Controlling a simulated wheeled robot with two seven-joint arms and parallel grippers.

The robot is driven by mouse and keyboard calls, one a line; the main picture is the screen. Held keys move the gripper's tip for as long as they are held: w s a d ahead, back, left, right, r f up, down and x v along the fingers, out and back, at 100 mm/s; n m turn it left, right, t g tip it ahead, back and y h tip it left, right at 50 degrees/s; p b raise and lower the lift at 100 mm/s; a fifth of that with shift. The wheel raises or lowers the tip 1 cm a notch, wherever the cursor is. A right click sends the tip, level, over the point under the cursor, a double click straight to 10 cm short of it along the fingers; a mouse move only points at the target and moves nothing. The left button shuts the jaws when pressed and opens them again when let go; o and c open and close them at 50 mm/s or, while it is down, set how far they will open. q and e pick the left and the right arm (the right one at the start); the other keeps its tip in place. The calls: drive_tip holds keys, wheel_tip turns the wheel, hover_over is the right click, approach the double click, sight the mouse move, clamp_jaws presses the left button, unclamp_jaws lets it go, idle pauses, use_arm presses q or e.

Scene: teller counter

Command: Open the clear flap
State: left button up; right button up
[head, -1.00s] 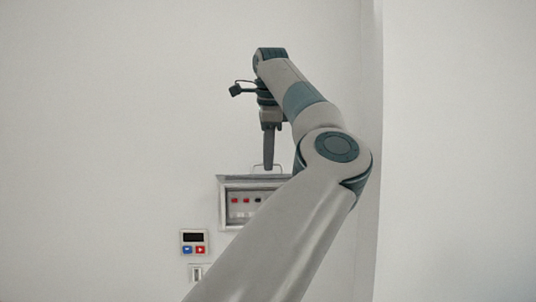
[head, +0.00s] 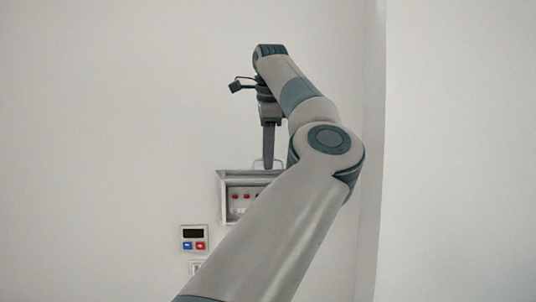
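A framed box (head: 222,190) is on the pale wall at the picture's centre, with small red and dark buttons inside. A thin wire handle (head: 254,162) stands up at the box's top edge. The clear flap itself is hard to make out; I cannot tell its angle. My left gripper (head: 269,165) points down, its fingertips at the handle in the picture. The fingers line up as one dark bar, so I cannot see a gap or whether they touch the handle. My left forearm hides the box's right and lower parts. My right gripper is out of view.
A small keypad (head: 194,233) with a dark display and blue and red buttons is on the wall below left of the box. A small white plate (head: 195,267) sits under it, partly hidden. A wall corner runs down at right. The left wall is bare.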

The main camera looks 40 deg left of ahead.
use_arm(q)
drive_tip(key=shift+w, duration=0.15)
drive_tip(key=v, duration=1.2)
drive_tip(key=shift+f, duration=0.1)
idle(0.7)
